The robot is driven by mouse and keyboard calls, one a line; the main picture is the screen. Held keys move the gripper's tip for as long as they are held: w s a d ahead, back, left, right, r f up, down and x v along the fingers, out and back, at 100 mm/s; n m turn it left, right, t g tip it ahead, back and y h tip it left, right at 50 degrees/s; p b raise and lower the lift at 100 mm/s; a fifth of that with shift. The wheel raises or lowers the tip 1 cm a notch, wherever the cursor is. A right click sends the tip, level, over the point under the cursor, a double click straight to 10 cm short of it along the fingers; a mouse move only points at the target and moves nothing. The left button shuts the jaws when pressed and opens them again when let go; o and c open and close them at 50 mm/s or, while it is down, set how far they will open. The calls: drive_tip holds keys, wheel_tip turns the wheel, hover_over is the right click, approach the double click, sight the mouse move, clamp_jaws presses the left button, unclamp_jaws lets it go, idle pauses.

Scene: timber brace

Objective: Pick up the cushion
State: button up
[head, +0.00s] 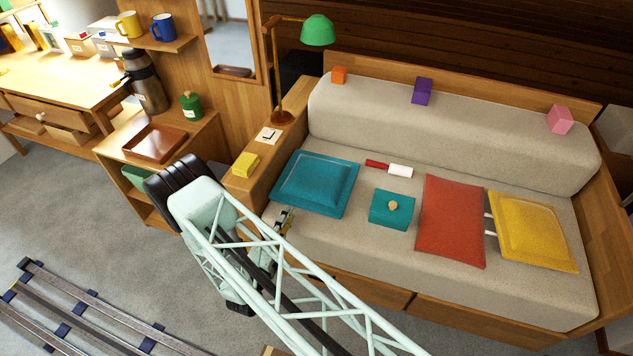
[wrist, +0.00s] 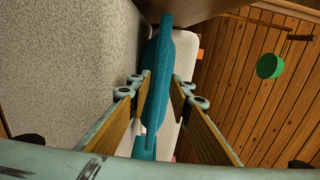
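A teal square cushion (head: 316,182) lies flat on the left end of the sofa seat. A red cushion (head: 452,222) and a yellow cushion (head: 533,230) lie on the right part. My gripper (head: 284,221) is at the teal cushion's front left edge. In the wrist view my gripper (wrist: 159,82) has its two fingers apart, one on either side of the teal cushion (wrist: 158,85), which shows edge-on between them. The right fingertip looks close to the cushion; I cannot tell whether either finger touches it.
A teal box (head: 391,210) with a knob and a red-and-white item (head: 390,169) lie right of the teal cushion. The wooden armrest (head: 262,184) bears a yellow block (head: 245,164), a switch plate and a green lamp (head: 318,30). Blocks stand on the backrest.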

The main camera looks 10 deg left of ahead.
sight(293, 205)
drive_tip(key=shift+w+d+f+b, duration=0.15)
drive_tip(key=shift+w+b, duration=0.15)
drive_tip(key=shift+w, duration=0.5)
drive_tip(key=shift+w+d+b, duration=0.15)
drive_tip(key=shift+w+b, duration=0.1)
drive_tip(key=shift+w, duration=0.55)
drive_tip(key=shift+w+d, duration=0.1)
drive_tip(key=shift+w, duration=0.85)
drive_tip(key=shift+c, duration=0.3)
clamp_jaws()
drive_tip(key=shift+r, duration=0.2)
wheel_tip(293, 205, up, 10)
drive_tip(key=p, duration=0.2)
drive_tip(key=shift+f, duration=0.1)
